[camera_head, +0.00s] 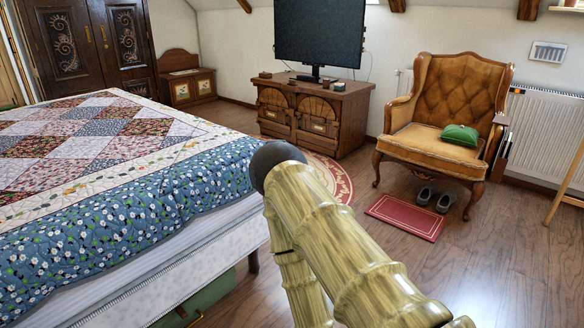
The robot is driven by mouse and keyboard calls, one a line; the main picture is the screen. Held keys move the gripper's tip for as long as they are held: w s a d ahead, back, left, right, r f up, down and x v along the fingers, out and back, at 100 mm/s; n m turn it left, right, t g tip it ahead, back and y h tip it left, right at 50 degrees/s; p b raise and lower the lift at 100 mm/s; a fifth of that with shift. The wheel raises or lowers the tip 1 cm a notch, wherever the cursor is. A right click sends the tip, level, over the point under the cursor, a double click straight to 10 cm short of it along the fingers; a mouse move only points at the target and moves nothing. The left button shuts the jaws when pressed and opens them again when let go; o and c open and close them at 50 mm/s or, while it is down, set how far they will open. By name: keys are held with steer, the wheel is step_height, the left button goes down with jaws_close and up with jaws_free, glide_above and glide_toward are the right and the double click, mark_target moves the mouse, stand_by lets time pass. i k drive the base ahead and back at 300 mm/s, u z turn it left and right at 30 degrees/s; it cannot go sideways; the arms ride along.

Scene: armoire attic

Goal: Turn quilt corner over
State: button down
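The patchwork quilt (110,180) lies spread over the bed at the left. It has red, white and dark patches, a pale floral band and a blue flowered border that hangs over the near side. The quilt corner at the right end of the bed is close to the dark rounded end of my bamboo-like arm, which partly covers that area. I see no fold in the visible quilt. No gripper fingers show in the view, and I cannot tell whether my arm touches the quilt.
The white mattress side (170,270) shows below the quilt, with a green case (205,300) under the bed. Floor at the lower right is clear.

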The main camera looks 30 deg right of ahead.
mark_target(210, 148)
steer(key=k, duration=0.95)
steer(key=z, duration=0.8)
steer(key=i, duration=0.7)
steer(key=z, duration=0.5)
steer(key=i, duration=0.85)
steer(key=u, duration=0.8)
steer(key=i, duration=0.6)
steer(key=u, duration=0.6)
